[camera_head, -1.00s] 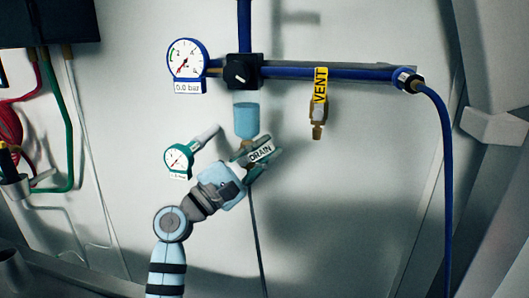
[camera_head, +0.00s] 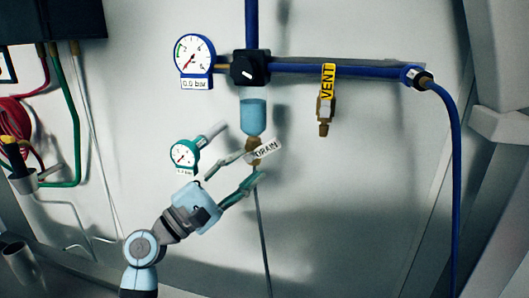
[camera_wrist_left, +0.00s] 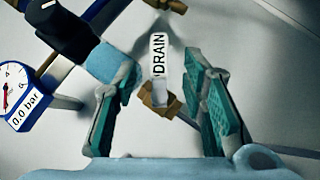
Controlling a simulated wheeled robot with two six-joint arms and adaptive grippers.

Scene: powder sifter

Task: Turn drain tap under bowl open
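The blue filter bowl (camera_head: 253,117) hangs under the black regulator. The brass drain tap (camera_head: 253,145) is at its lower end, with a white DRAIN tag (camera_head: 267,149) on its right side. My left gripper (camera_head: 232,166) is open and empty, just below and left of the tap, fingers spread toward it. In the left wrist view the brass drain tap (camera_wrist_left: 160,101) and DRAIN tag (camera_wrist_left: 158,55) lie between the two green-padded fingers, and no finger grips them. The bowl (camera_wrist_left: 108,65) shows beyond the left finger there. My right gripper is in neither view.
The black regulator (camera_head: 250,67) has a gauge (camera_head: 194,55) reading 0.0 bar on its left. A smaller green gauge (camera_head: 184,153) is close to my left gripper. The brass VENT valve (camera_head: 325,107) hangs from the blue pipe (camera_head: 350,70) at right. A thin line runs down below the tap.

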